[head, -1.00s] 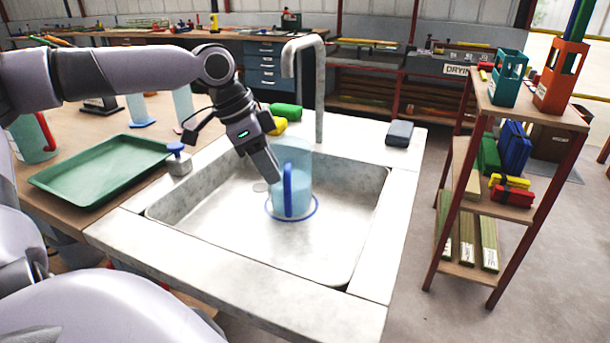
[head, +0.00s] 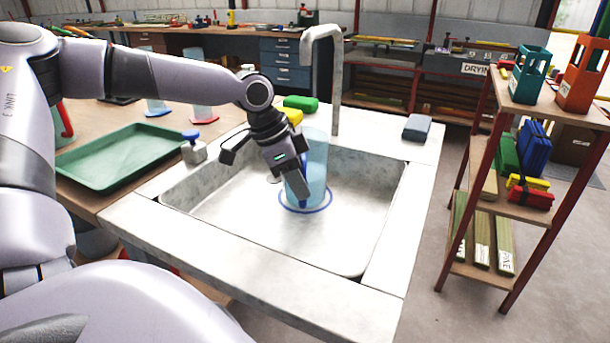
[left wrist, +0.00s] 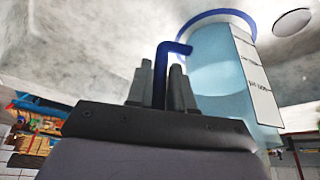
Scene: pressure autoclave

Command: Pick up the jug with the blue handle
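The jug with the blue handle (head: 316,160) is a clear, pale-blue cylinder with a blue base ring. It stands upright in the sink (head: 230,195). My left gripper (head: 303,198) reaches down over its near side, at the handle, and hides most of the handle in the head view. In the left wrist view the two fingers (left wrist: 160,85) lie close on either side of the blue handle (left wrist: 160,70), with almost no gap, so they look shut on it. The jug body (left wrist: 222,75) with its white label is beside them. My right gripper is not in view.
The grey faucet (head: 335,80) rises just behind the jug. A soap dispenser (head: 193,148) and a green tray (head: 115,158) are left of the sink. A grey block (head: 417,128) lies on the right rim. A shelf rack (head: 490,180) stands at the right.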

